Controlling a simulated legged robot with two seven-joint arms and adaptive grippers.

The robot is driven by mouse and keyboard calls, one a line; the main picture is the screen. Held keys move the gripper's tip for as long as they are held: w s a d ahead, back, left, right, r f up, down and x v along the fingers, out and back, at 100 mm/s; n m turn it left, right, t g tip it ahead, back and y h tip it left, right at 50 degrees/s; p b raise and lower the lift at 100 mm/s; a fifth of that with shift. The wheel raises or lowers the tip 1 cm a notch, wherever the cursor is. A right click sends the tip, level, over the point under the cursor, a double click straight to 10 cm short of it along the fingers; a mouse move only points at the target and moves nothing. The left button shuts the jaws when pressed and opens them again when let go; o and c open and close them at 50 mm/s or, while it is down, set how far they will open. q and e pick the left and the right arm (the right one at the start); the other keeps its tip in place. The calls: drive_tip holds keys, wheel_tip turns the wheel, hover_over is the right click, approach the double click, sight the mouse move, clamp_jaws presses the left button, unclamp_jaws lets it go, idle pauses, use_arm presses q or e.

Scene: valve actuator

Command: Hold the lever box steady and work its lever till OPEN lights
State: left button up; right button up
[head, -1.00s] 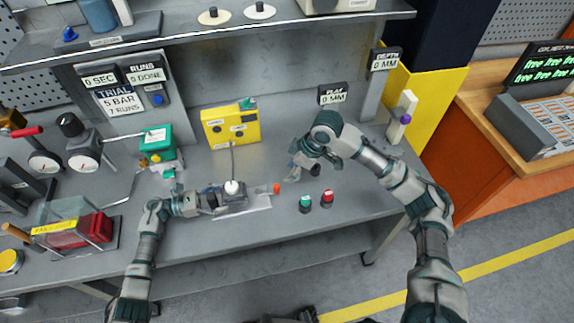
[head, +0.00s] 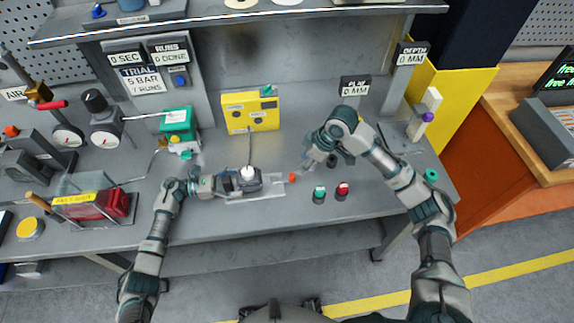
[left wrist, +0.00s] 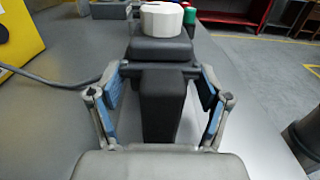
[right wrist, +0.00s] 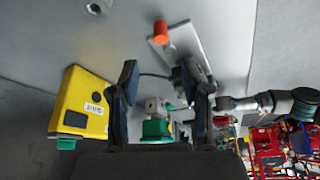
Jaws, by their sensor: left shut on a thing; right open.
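The lever box (head: 250,184) is a small dark box with a white round cap (head: 247,173), on a pale plate (head: 268,189) on the bench. An orange knob (head: 292,177) stands at its right end; it also shows in the right wrist view (right wrist: 160,33). My left gripper (head: 213,185) is shut on the box's narrow dark end; in the left wrist view its blue-padded fingers (left wrist: 160,100) flank that block. My right gripper (head: 309,161) is open and empty, just right of and behind the orange knob. I cannot make out any lit OPEN sign.
A yellow box (head: 250,112) with a cable to the lever box stands behind. A green actuator (head: 178,120) is at back left. Green (head: 319,195) and red (head: 342,190) buttons stand front right of the knob. A shelf (head: 240,14) overhangs the back.

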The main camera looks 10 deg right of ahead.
sight(292, 175)
drive_tip(key=x, duration=1)
drive_tip(key=shift+f, duration=0.25)
drive_tip(key=shift+c, duration=0.2)
clamp_jaws()
